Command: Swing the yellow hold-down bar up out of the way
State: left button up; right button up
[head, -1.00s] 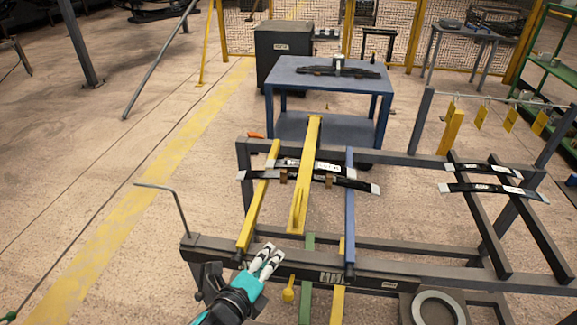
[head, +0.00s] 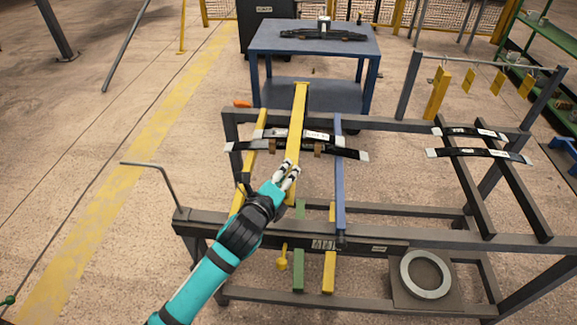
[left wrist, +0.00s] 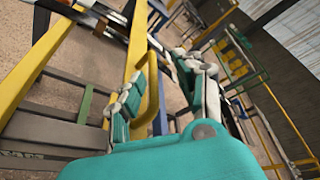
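The yellow hold-down bar (head: 297,118) lies lengthwise over the middle of the rack, across two dark leaf springs (head: 345,153). Its near end is partly hidden behind my left gripper (head: 287,174). In the left wrist view the bar (left wrist: 138,40) runs away from me and has a yellow loop handle (left wrist: 153,88) on it. My left gripper also shows there (left wrist: 165,85), open, with its fingers apart on either side of the handle. I cannot tell whether either finger touches it. My right gripper is not in view.
The dark rack frame (head: 375,247) has a blue rail (head: 339,185) right of the bar and a bent grey rod (head: 150,165) at its left corner. More springs (head: 480,153) lie at the right. A blue table (head: 265,42) stands behind.

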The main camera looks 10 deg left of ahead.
aim_at(289, 170)
pick_arm(q)
jog(key=shift+x, duration=1.65)
jog(key=shift+a, duration=0.1)
jog(key=c, duration=0.7)
jog(key=shift+r, duration=0.1)
